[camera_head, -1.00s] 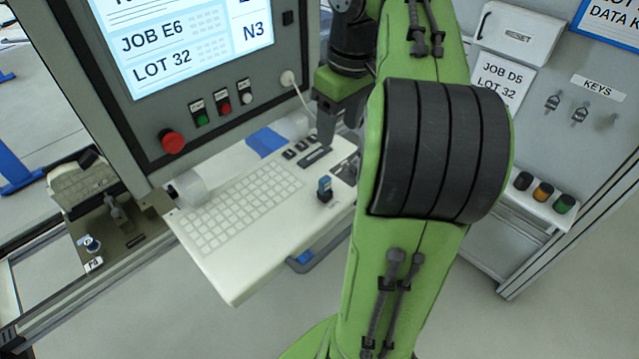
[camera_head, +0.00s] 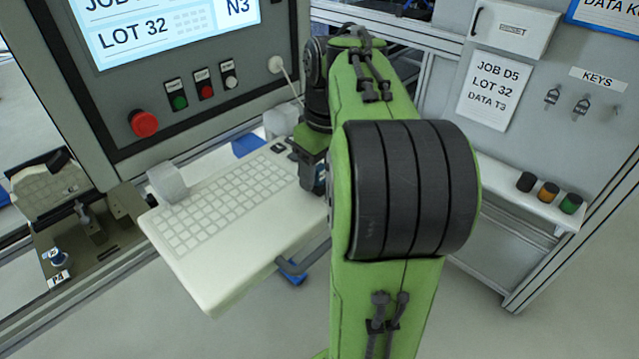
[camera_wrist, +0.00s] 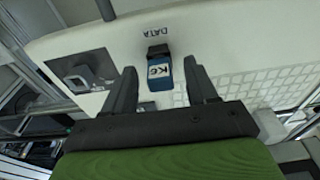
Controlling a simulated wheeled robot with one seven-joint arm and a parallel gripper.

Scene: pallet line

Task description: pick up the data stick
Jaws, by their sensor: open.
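The data stick (camera_wrist: 159,69) is a small blue block with a dark cap and a white label that reads K6. In the wrist view it stands on the white keyboard shelf (camera_wrist: 140,36), beside the printed word DATA. My gripper (camera_wrist: 163,82) is open, with one dark finger on each side of the stick. I cannot tell whether either finger touches it. In the head view my arm hides the stick, and my gripper (camera_head: 314,180) shows only in part above the right end of the shelf.
The keyboard (camera_head: 225,200) fills most of the shelf. A console with a screen (camera_head: 160,25) and a red button (camera_head: 143,123) rises behind it. At right a grey panel carries keys (camera_head: 582,105) and a ledge with coloured knobs (camera_head: 548,193).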

